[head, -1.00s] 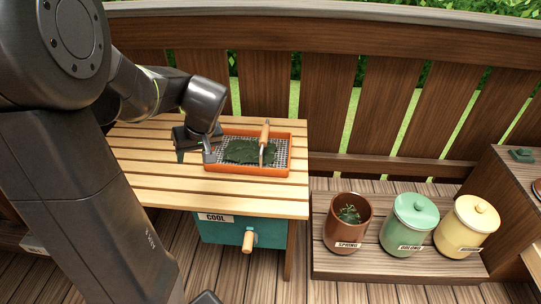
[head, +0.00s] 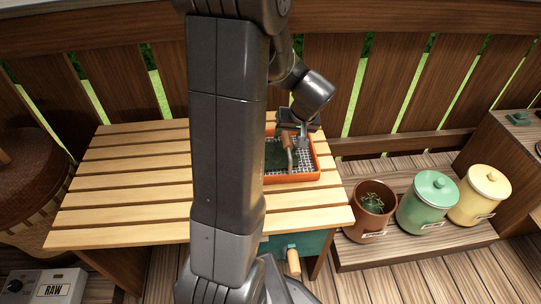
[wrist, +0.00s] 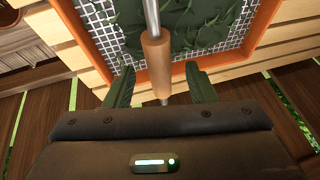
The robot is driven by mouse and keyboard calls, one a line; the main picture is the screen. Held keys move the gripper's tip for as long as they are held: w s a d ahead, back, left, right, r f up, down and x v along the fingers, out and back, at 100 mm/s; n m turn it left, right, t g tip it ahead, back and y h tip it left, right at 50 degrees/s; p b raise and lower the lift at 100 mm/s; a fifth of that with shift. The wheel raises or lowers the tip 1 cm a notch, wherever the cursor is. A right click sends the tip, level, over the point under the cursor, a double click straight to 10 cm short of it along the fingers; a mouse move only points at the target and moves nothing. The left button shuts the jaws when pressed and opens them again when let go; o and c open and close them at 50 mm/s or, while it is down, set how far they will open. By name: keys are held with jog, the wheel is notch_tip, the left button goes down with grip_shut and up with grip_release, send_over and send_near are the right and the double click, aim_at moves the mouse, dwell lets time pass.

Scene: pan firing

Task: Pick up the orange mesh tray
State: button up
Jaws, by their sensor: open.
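The orange mesh tray (head: 293,178) rests on the slatted wooden table, with dark green leaves on its mesh; my arm hides its left part in the head view. A wooden-handled tool (head: 287,139) lies in the tray across its far rim. My gripper (head: 298,124) is over the tray's far right side. In the wrist view the tray's orange rim (wrist: 91,47) and the tool's handle (wrist: 157,62) show close up. The open green fingers of my gripper (wrist: 159,70) are on either side of the handle, near the rim. I cannot tell whether they touch anything.
The table (head: 120,190) is bare on the left. A brown pot (head: 374,212), green jar (head: 427,207) and yellow jar (head: 480,197) stand on a low bench at right. A slatted fence (head: 385,85) is behind. A RAW box (head: 52,288) and round basket (head: 28,195) are at left.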

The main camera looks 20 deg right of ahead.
aim_at(288, 136)
jog(key=x, duration=0.3)
jog(key=shift+w+f+b, duration=0.1)
jog(key=shift+f+b, duration=0.25)
jog(key=shift+f, duration=0.05)
grip_shut()
jog(key=shift+r, duration=0.15)
